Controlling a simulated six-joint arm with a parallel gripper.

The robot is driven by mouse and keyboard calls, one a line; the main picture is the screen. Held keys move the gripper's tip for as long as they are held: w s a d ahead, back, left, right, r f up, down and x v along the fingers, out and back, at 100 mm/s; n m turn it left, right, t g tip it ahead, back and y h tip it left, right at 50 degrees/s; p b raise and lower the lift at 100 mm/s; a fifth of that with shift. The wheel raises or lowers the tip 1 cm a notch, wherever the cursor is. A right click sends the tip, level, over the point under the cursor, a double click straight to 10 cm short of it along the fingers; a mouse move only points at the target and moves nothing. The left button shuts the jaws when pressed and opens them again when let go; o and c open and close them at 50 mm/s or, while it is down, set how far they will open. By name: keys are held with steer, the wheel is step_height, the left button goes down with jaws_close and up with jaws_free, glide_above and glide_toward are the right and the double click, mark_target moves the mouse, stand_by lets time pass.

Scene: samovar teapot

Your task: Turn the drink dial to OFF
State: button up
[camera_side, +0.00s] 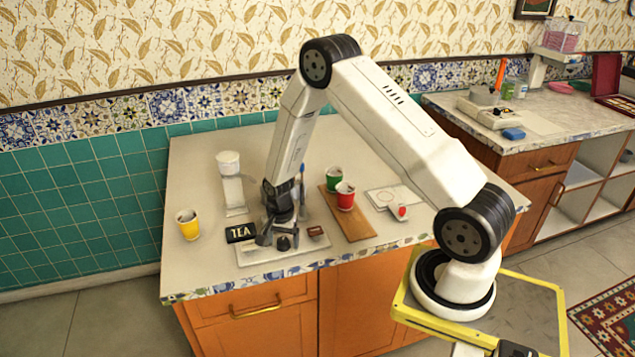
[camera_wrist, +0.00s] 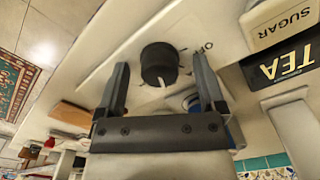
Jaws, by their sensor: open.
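The black round drink dial (camera_wrist: 160,62) sits on a pale panel (camera_wrist: 205,22) in the wrist view. Its white pointer mark faces the bottom of that picture, towards my gripper's base. The printed word OFF (camera_wrist: 194,49) is on the panel to the right of the dial, so the mark does not point at it. My gripper (camera_wrist: 160,63) is open, with one finger on each side of the dial and a visible gap at both. In the side view my gripper (camera_side: 277,234) is low over the panel (camera_side: 253,254) at the counter's front, by the dial (camera_side: 284,243).
A black TEA sign (camera_side: 240,233) and a cream SUGAR label (camera_wrist: 285,20) are beside the panel. A yellow cup (camera_side: 188,224) stands left.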

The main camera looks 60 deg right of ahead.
jaws_close()
steer(key=shift+n, duration=0.4)
steer(key=n, duration=0.9)
steer(key=shift+n, duration=0.3)
steer(key=n, duration=0.5)
steer(key=shift+n, duration=2.4)
jaws_free()
